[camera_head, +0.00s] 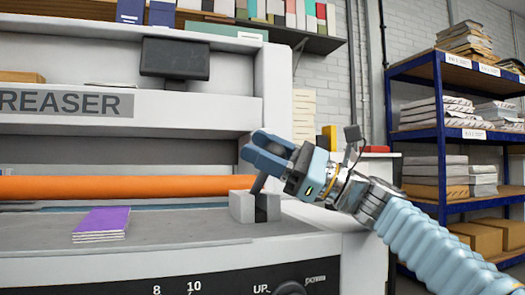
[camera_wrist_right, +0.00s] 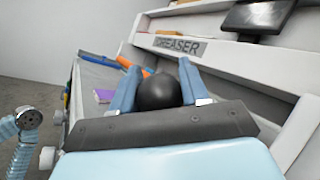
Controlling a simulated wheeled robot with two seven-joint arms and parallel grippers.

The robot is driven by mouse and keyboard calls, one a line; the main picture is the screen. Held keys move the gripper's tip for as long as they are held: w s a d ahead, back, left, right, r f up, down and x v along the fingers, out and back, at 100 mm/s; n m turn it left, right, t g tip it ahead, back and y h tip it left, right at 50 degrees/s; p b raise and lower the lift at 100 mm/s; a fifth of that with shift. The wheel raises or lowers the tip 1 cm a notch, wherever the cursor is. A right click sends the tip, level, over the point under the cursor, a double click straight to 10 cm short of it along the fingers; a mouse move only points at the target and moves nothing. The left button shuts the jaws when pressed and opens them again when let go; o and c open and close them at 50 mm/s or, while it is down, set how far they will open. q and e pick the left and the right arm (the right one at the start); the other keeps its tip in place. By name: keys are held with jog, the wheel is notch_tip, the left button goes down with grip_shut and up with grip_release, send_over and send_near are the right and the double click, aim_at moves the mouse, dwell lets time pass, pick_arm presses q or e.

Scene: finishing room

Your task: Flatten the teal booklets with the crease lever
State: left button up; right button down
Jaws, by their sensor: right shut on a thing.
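My right gripper (camera_head: 258,150) is shut on the crease lever's round black knob (camera_wrist_right: 158,93), which sits between its two blue fingers in the wrist view. The lever's dark shaft (camera_head: 259,184) runs down from the fingers, slightly tilted, into a grey slotted block (camera_head: 242,208) at the right end of the creaser bed. A purple booklet stack (camera_head: 102,221) lies on the bed at the left, apart from the gripper. No teal booklet shows clearly on the bed. My left gripper is in neither view.
An orange roller (camera_head: 130,187) spans the creaser (camera_head: 200,110) behind the bed (camera_head: 170,236). A dark monitor (camera_head: 175,58) hangs above. A blue-framed shelf (camera_head: 440,135) with paper stacks and cartons stands at the right. The bed between booklets and lever block is clear.

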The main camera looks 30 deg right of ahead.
jog(key=shift+s+a, duration=0.15)
jog(key=shift+s, duration=0.1)
jog(key=c, duration=1)
grip_release()
jog(key=o, duration=0.4)
jog(key=shift+s+r, duration=0.1)
jog(key=shift+s, duration=0.05)
jog(key=shift+d+f, duration=0.2)
jog(key=shift+d, duration=0.05)
jog(key=v, duration=1.3)
jog(key=shift+s, duration=0.2)
jog(key=shift+d, duration=0.1)
